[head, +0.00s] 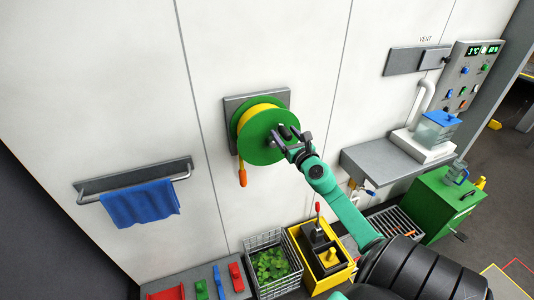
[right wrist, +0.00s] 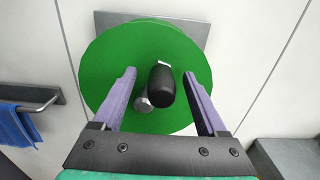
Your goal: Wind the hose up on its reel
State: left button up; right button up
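The green hose reel (head: 254,148) is mounted on a grey wall plate; its round face (right wrist: 108,62) fills much of the right wrist view. The yellow hose (head: 248,113) shows wound behind the front disc, and a short end with an orange nozzle (head: 242,179) hangs below. The reel's black crank handle (right wrist: 160,85) sticks out toward me, beside a grey hub (right wrist: 142,104). My right gripper (head: 286,142) is at the disc's right side. In the right wrist view its fingers (right wrist: 160,78) stand apart on both sides of the handle, with gaps. My left gripper is not in view.
A blue towel (head: 140,204) hangs on a wall rail at left. Below the reel stand a wire basket of greenery (head: 272,265) and a yellow box (head: 322,262). A grey shelf (head: 375,165) and green cabinet (head: 440,205) are at right. The wall around the reel is mostly clear.

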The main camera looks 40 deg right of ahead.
jog(key=shift+s+a+f, duration=0.1)
jog(key=shift+s+f, duration=0.05)
jog(key=shift+s, duration=0.2)
jog(key=v, duration=0.6)
jog(key=shift+s+a, duration=0.1)
jog(key=shift+s, duration=0.1)
jog(key=shift+w, duration=0.1)
